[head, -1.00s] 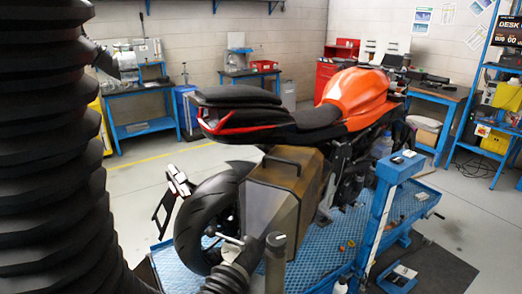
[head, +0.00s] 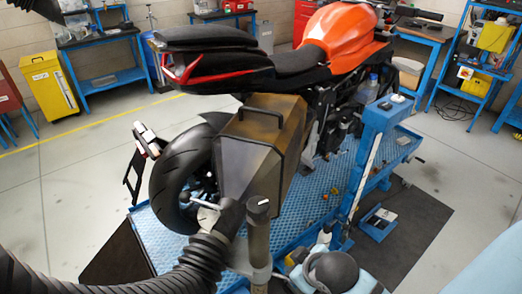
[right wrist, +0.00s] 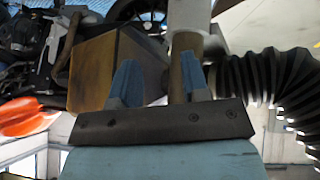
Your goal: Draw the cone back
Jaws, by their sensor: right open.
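The dark cone (head: 233,215) at the end of a ribbed black hose (head: 200,262) is beside the motorcycle's rear wheel, next to an upright grey post (head: 258,235) with a dark cap. I cannot tell how far the cone covers the exhaust. In the right wrist view the post (right wrist: 185,15) rises behind one finger, with the hose (right wrist: 275,85) at the right. My right gripper (right wrist: 158,60) is open with two blue fingertips and nothing visibly held. In the head view my right arm is low at the right of the post; its fingertips are unclear.
The orange and black motorcycle (head: 345,35) stands on a blue lift table (head: 165,232) with a box-like side case (head: 262,150). A blue upright (head: 370,150) stands at its right. A yellow cabinet (head: 48,85) is at the far left. Floor is clear at left.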

